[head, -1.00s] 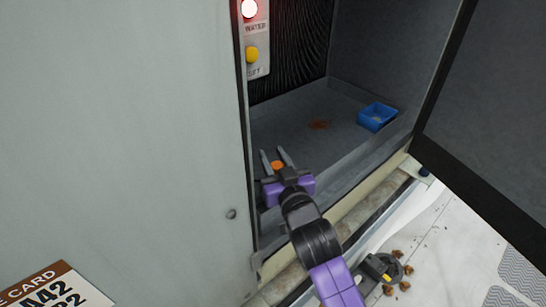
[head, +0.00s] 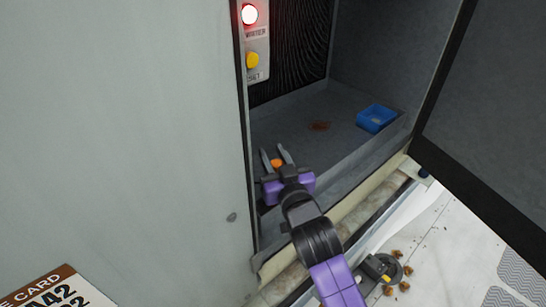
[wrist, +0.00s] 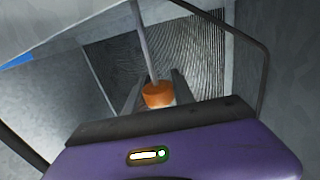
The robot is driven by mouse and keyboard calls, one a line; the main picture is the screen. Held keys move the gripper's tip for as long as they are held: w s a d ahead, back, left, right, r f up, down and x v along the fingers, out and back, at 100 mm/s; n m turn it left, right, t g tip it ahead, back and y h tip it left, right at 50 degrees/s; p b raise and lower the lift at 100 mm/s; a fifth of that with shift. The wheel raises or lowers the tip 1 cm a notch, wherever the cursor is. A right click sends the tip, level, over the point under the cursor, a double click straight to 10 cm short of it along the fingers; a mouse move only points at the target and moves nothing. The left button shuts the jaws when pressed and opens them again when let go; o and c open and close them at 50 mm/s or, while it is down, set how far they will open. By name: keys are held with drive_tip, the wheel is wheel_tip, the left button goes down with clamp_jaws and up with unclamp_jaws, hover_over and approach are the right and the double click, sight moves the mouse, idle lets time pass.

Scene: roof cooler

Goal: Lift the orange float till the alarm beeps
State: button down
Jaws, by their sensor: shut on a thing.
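The orange float (head: 277,163) is inside the cabinet at the lower left, between the fingers of my gripper (head: 275,158). In the wrist view the float (wrist: 158,94) is a short orange cylinder on a thin grey rod (wrist: 143,40), and my gripper's two dark fingers (wrist: 156,92) flank it. My gripper is shut on the float. The red lamp (head: 249,14) on the panel above is lit, with a label that seems to read WATER. The float's underside is hidden.
A yellow button (head: 252,60) sits below the lamp. A blue tray (head: 376,118) and a rusty stain (head: 318,126) are on the cabinet floor. The open door (head: 490,110) stands at the right. Brown lumps (head: 397,254) lie outside by a dark round drain (head: 385,268).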

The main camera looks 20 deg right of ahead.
drive_tip(key=shift+a+r, duration=0.1)
drive_tip(key=shift+r, duration=0.45)
drive_tip(key=c, duration=1.1)
unclamp_jaws()
drive_tip(key=shift+f, duration=0.1)
drive_tip(key=shift+o, duration=0.2)
drive_tip(key=s, duration=0.2)
drive_tip(key=s+b, duration=0.1)
drive_tip(key=s, duration=0.2)
drive_tip(key=s+b, duration=0.1)
drive_tip(key=s, duration=0.2)
drive_tip(key=shift+a, duration=0.25)
drive_tip(key=shift+w, duration=0.1)
